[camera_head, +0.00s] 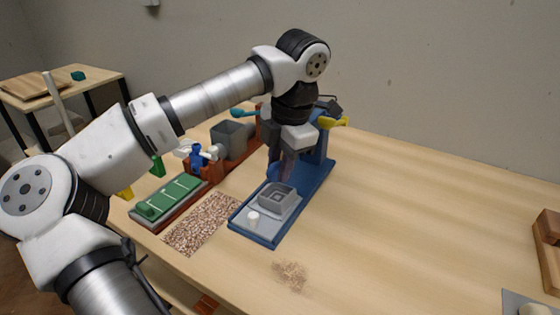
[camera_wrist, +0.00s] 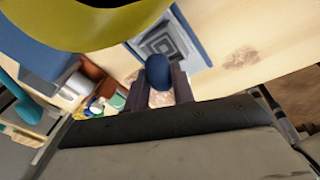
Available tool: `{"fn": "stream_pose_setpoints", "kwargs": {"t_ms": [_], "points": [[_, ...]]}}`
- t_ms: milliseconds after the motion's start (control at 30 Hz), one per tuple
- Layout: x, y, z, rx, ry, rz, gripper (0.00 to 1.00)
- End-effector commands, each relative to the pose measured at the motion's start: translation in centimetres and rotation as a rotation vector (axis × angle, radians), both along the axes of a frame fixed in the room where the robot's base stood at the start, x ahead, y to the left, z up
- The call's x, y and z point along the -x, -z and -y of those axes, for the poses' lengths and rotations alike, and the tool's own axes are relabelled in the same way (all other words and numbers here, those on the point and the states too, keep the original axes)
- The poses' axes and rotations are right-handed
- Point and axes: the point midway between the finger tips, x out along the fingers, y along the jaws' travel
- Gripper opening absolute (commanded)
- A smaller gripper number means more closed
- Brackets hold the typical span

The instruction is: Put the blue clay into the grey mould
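The grey mould (camera_head: 280,199) is a square, stepped open shape on the grey plate of a blue press (camera_head: 256,234). It also shows in the wrist view (camera_wrist: 165,38), just beyond the fingertips. My gripper (camera_head: 280,174) points down above the mould's far left side. In the wrist view my gripper (camera_wrist: 159,82) has the rounded blue clay (camera_wrist: 158,71) between its fingertips and appears shut on it. The clay overlaps the mould's near edge in that view; its height above it is hard to tell. The fingers partly hide the clay in the head view.
A small white peg (camera_head: 253,218) stands on the plate beside the mould. The press's upright and yellow handle (camera_head: 331,122) rise close behind my gripper. A green tray (camera_head: 171,197), a speckled mat (camera_head: 202,222) and a grey bin (camera_head: 230,138) lie left. The table's right middle is clear.

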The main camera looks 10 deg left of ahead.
Motion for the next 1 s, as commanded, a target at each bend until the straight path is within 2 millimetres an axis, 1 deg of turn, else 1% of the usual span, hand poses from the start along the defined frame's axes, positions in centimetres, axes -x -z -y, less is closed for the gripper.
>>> {"fn": "stream_pose_setpoints", "kwargs": {"t_ms": [800, 1000], "points": [[0.0, 2.6, -0.2, 0.0, -0.001, 0.0, 0.23], [0.0, 2.7, -0.2, 0.0, -0.001, 0.0, 0.23]]}}
